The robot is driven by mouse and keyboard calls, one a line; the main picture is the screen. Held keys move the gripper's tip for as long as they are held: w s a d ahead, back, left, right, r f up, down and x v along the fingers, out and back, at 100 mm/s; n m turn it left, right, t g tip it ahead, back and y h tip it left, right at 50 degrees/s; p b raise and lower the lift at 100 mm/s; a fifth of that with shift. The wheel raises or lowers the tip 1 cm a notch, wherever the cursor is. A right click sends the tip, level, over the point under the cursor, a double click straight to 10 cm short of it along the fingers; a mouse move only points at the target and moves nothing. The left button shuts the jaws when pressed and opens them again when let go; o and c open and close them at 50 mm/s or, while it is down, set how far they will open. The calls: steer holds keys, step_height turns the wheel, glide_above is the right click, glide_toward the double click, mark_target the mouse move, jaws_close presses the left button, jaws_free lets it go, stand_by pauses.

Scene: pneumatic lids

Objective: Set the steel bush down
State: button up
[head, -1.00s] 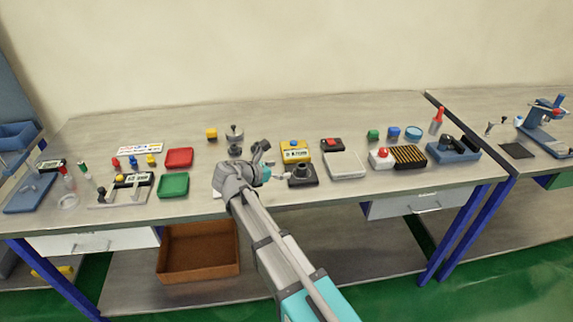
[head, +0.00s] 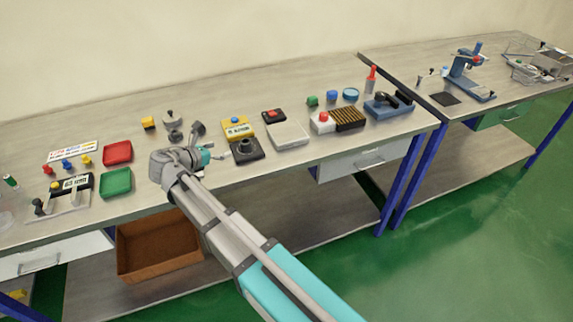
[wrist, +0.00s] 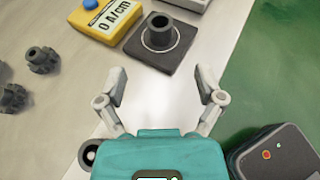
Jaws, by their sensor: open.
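A dark grey hollow cylinder (wrist: 160,32), which looks like the steel bush, stands upright in the middle of a black square base (wrist: 183,55). In the head view the cylinder (head: 246,146) and its base (head: 258,154) are just right of my gripper (head: 226,155). In the wrist view my gripper (wrist: 162,86) has its two fingers spread wide, with only bare bench between them. The cylinder is beyond the fingertips, apart from them. A small round part with a dark hole (wrist: 88,152) is partly hidden by my gripper's body.
A yellow meter box (wrist: 105,18) stands beside the black base. Dark notched parts (wrist: 42,60) lie on the left in the wrist view. A pale tray (head: 288,135), a red tray (head: 117,152) and a green tray (head: 115,183) are on the bench. The bench's front edge is close.

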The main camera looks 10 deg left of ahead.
steer(key=shift+d, duration=0.1)
steer(key=w+d+f+m+g, duration=0.1)
steer(key=d+m, duration=0.1)
steer(key=d, duration=0.2)
steer(key=w+d+f+m+g, duration=0.1)
steer(key=d+m, duration=0.1)
steer(key=d, duration=0.3)
steer(key=w+d+f+m+g, duration=0.1)
steer(key=d+f+m, duration=0.1)
steer(key=d, duration=0.3)
steer(key=shift+w+d+m+g+h, duration=0.2)
steer(key=shift+w+m+g+h, duration=0.05)
steer(key=shift+m+g+h, duration=0.15)
steer(key=s+d+f+m+g+y, duration=0.2)
steer(key=s+d+m, duration=0.1)
steer(key=d+m, duration=0.5)
steer(key=s+d+f+m+g+y, duration=0.2)
steer(key=d+m, duration=0.6)
steer(key=d, duration=0.6)
steer(key=s+d+f+m+g+y, duration=0.2)
steer(key=d+m, duration=0.5)
steer(key=d, duration=0.4)
steer(key=s+f+g, duration=0.1)
steer(key=s+g, duration=0.1)
steer(key=s, duration=0.1)
steer(key=shift+s+d+f+m+y, duration=0.15)
steer(key=shift+f+m+y, duration=0.1)
steer(key=shift+m+y, duration=0.15)
